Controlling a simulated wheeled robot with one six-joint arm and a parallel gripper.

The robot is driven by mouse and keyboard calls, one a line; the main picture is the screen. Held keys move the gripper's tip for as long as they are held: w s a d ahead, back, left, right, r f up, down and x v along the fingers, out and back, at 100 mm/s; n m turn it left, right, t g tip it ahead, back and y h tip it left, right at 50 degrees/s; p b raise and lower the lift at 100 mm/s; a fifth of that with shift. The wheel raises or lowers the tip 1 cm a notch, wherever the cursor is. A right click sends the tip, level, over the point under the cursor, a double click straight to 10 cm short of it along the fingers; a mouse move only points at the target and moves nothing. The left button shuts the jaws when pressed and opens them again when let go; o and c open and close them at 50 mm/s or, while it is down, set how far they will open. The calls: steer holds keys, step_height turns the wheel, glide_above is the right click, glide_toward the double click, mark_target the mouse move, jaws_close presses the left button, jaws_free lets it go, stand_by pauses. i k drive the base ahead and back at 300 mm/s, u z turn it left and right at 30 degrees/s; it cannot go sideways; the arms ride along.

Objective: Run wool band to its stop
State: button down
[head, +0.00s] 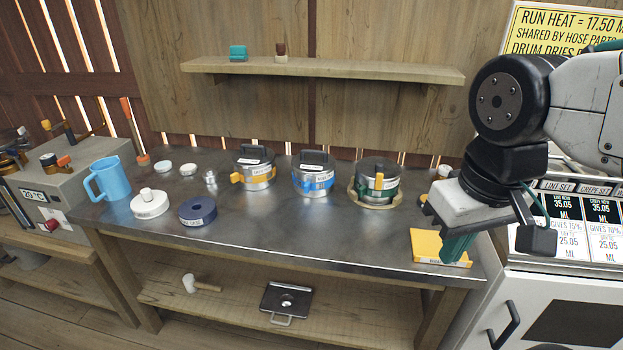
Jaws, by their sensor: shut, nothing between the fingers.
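Several lidded metal bins stand in a row on the dark metal bench. The left bin (256,166) has a yellow-orange band with a tab at its left. The middle bin (313,174) has a blue band. The right bin (377,182) has a green band with an orange part and sits in a beige ring. Their labels are too small to read, so I cannot tell which band is the wool one. My gripper (456,250), with green fingers, is shut and empty. It points down over the bench's right end, right of the bins, in front of a yellow pad.
The yellow pad (428,244) lies at the bench's right front corner. A blue jug (107,180), a white lid (150,204) and a dark blue ring (197,211) stand at the left. The bench's (300,225) front middle is clear. A wall shelf (330,72) hangs above.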

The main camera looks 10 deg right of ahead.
mark_target(306, 187)
steer(key=u, duration=0.05)
steer(key=k, duration=1.2)
steer(key=z, duration=0.7)
steer(key=i, duration=1.2)
steer(key=u, duration=0.65)
steer(key=i, duration=0.3)
steer(key=u, duration=0.35)
